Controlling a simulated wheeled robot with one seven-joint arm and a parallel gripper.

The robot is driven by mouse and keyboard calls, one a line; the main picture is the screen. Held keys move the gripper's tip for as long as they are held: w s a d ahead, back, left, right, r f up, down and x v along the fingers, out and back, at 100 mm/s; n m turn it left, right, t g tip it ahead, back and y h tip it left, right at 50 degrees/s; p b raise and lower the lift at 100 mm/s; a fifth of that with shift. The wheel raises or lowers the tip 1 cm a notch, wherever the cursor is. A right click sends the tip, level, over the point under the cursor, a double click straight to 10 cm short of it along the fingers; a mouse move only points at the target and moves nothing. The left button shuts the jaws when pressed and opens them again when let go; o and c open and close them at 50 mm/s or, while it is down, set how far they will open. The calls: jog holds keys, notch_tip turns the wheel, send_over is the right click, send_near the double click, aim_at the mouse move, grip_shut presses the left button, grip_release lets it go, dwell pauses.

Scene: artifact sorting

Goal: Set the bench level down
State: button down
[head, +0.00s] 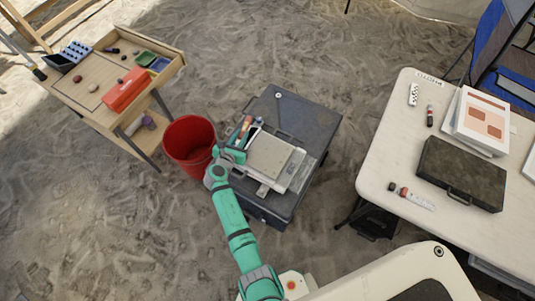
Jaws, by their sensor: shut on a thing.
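My gripper (236,148) is at the end of the teal arm, over the left part of the dark grey case, close to the red bucket's rim. It is shut on a slim, partly orange thing (245,127), which seems to be the bench level. The gripper hides part of it. I cannot tell whether it touches the things below. The dark case (312,115) stands on the sand. On its top a tray-like grey and white device (271,158) lies right beside my gripper.
A red bucket (189,139) stands left of the case. A wooden table (88,80) with a red box (126,91) is at upper left. A white table (388,165) at right bears a black case (459,174) and papers. The far part of the dark case's top is mostly bare.

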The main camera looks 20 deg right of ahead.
jog(key=w+d+r+m+g+h, duration=0.2)
jog(key=w+d+r, duration=0.15)
jog(key=d, duration=0.25)
send_over(262, 163)
jog(key=w, duration=0.2)
jog(key=shift+m, duration=0.3)
notch_tip(262, 163, down, 6)
jog(key=shift+w+d+r, duration=0.1)
jog(key=shift+w+d, duration=0.05)
jog(key=shift+s+f, duration=0.35)
jog(key=shift+f, duration=0.1)
jog(key=f, duration=0.1)
jog(key=s+f, duration=0.1)
jog(key=f, duration=0.2)
jog(key=shift+s, duration=0.3)
jog(key=shift+f, duration=0.45)
jog(key=shift+f, duration=0.1)
jog(key=c, duration=1.6)
grip_release()
